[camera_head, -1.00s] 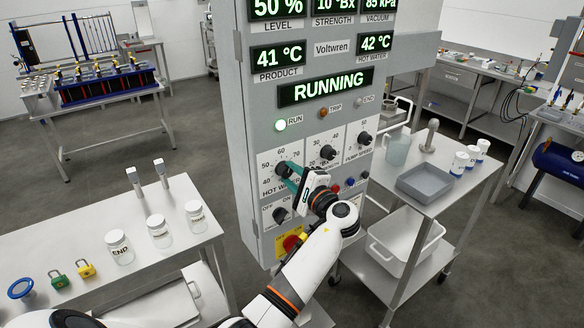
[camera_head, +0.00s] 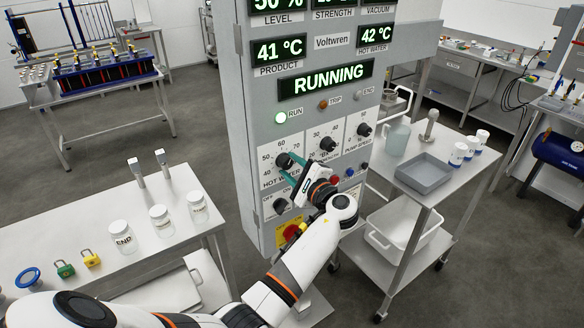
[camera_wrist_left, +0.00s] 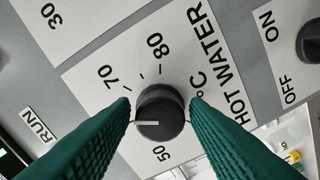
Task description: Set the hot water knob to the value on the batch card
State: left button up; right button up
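The hot water knob (camera_head: 283,160) is the black dial at the lower left of the panel's row of dials. In the left wrist view the knob (camera_wrist_left: 160,112) lies between my two green fingertips. Its white pointer line points left in that view, between the 50 mark and the part of the scale hidden by a finger. The 70 and 80 marks show. My left gripper (camera_head: 293,173) is open around the knob, with narrow gaps seen beside it; contact cannot be told. The HOT WATER display (camera_head: 373,35) reads 42 °C. I cannot make out a batch card. My right gripper is not in view.
An OFF/ON switch (camera_head: 280,205) and a red stop button (camera_head: 292,232) on yellow sit below the knob. Two more dials are to its right. A steel table with jars (camera_head: 123,238) stands left; a cart with a grey tray (camera_head: 425,174) stands right.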

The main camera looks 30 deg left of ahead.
pick_arm(q)
jog(key=shift+o, duration=1.2)
jog(key=shift+d+f, duration=0.1)
jog(key=shift+d, duration=0.1)
jog(key=b+v, duration=0.5)
jog(key=v, duration=0.6)
jog(key=shift+d, duration=0.35)
jog(key=shift+s, duration=0.1)
